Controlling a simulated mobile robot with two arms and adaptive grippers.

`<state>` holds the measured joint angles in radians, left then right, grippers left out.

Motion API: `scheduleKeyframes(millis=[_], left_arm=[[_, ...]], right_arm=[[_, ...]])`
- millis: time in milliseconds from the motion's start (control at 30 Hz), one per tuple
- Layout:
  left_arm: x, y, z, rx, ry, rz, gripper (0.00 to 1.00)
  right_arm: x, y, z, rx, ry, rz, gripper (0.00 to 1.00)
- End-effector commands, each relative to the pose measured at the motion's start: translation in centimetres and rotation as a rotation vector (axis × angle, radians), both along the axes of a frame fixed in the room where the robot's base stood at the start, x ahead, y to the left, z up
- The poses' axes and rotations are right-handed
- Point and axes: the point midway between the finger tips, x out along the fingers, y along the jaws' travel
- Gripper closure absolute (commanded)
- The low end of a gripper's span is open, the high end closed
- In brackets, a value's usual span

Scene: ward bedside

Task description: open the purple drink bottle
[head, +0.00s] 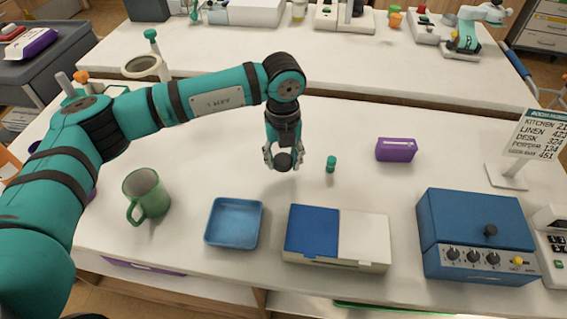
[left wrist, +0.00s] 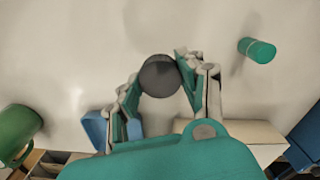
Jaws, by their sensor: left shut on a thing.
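My left gripper (head: 284,157) reaches down over the middle of the white table. It is shut on a dark grey round piece (head: 284,162), which looks like a cap. In the left wrist view the dark grey piece (left wrist: 160,76) sits between the fingertips of the left gripper (left wrist: 158,80). No purple bottle body shows under it. My right gripper is not in view.
A small green bottle (head: 331,164) stands right of the left gripper, with a purple box (head: 396,150) beyond. In front are a green mug (head: 147,196), blue tray (head: 234,223), blue-and-white case (head: 337,238) and blue device (head: 474,235). A sign (head: 508,173) stands at right.

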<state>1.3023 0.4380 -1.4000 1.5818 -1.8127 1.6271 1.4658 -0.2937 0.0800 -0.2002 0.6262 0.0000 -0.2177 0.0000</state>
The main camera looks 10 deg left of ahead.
Motion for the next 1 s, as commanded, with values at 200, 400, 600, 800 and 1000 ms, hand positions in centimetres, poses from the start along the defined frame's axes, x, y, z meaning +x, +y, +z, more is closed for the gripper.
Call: scheduleKeyframes(millis=[200, 400, 600, 800, 1000], left_arm=[[0.0, -0.2, -1.6, 0.001, 0.004, 0.001, 0.99], [0.1, -0.2, -3.6, 0.0, 0.001, 0.0, 0.99], [0.1, -0.2, -3.6, 0.0, 0.0, 0.0, 0.99], [0.1, -0.2, -3.9, 0.0, 0.0, 0.001, 0.5], [0.1, -0.1, -3.9, 0.0, 0.0, 0.001, 0.37]], right_arm=[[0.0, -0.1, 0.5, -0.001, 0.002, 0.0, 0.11], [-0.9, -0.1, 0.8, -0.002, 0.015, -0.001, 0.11], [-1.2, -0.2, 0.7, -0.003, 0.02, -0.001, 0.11], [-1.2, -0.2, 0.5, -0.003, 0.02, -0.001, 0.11], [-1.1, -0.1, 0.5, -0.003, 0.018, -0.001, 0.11]])
